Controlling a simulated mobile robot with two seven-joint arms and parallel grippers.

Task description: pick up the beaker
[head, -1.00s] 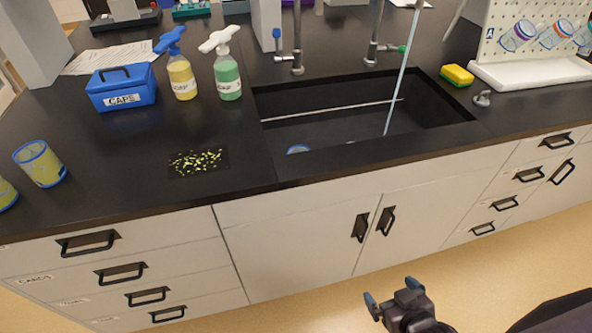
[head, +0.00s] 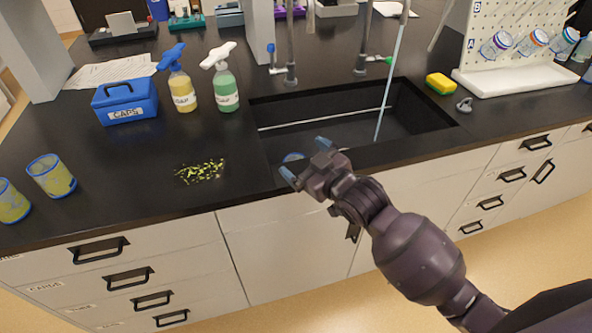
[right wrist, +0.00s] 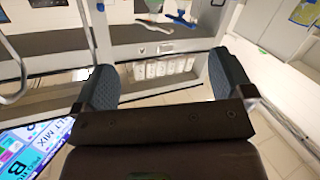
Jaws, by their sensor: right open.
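Two blue-rimmed containers with yellowish stains, one (head: 52,176) and another (head: 12,202), stand at the counter's left. My left gripper is not in view.
A blue CAPS box (head: 125,101), a yellow soap bottle (head: 183,92) and a green one (head: 225,88) stand left of the sink. Two taps rise behind it. A yellow sponge (head: 440,83) and a pegboard rack (head: 525,80) with vessels are at right. Yellow specks (head: 200,172) mark the counter.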

